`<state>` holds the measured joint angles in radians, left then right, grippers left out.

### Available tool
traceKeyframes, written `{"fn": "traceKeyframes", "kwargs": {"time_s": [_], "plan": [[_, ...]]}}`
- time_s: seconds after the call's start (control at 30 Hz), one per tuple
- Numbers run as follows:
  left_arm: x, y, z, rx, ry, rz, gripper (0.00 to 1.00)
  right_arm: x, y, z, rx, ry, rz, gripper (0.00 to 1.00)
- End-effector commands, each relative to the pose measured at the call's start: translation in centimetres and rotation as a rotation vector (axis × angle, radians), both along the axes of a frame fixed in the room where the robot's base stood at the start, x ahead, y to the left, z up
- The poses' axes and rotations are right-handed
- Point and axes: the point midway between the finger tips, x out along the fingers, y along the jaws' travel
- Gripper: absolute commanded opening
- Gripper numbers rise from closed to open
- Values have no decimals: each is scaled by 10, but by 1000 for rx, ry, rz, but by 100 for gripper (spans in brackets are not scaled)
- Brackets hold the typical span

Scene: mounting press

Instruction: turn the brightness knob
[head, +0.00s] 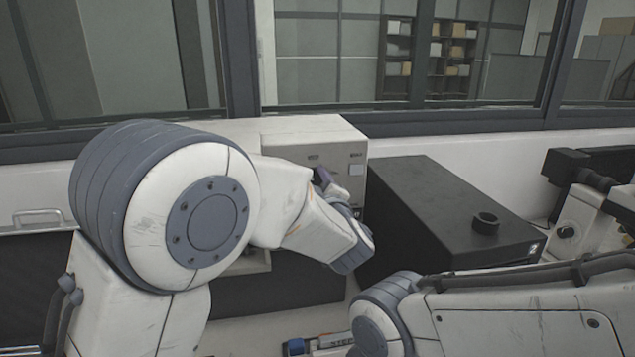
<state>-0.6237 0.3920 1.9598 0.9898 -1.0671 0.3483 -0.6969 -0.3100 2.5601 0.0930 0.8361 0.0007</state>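My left arm crosses the left half of the head view, and its wrist reaches the front of a white boxy machine (318,135). Part of my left gripper (328,184), a small dark finger piece, shows against the machine's front face. The wrist hides most of the gripper, so its opening and any contact are unclear. I cannot make out a knob clearly marked for brightness; the wrist covers part of the machine's front. A white and black microscope (583,205), partly cut off at the right edge, has a small round dark knob (566,232) on its side. My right gripper is out of view.
A long black box (425,200) with a short black cylinder (485,223) on top stands right of the white machine. My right forearm spans the lower right. Small blue and grey items (297,346) lie at the bottom. Windows line the back wall.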

Motion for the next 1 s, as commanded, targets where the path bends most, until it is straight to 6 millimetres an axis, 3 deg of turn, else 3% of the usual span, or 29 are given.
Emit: {"fn": "traceKeyframes", "kwargs": {"time_s": [0.47, 1.0], "plan": [[0, -3, -1, 112, 27, -3, 0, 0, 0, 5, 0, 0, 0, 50], [-1, -3, -2, 587, 125, -5, 0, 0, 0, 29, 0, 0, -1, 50]]}}
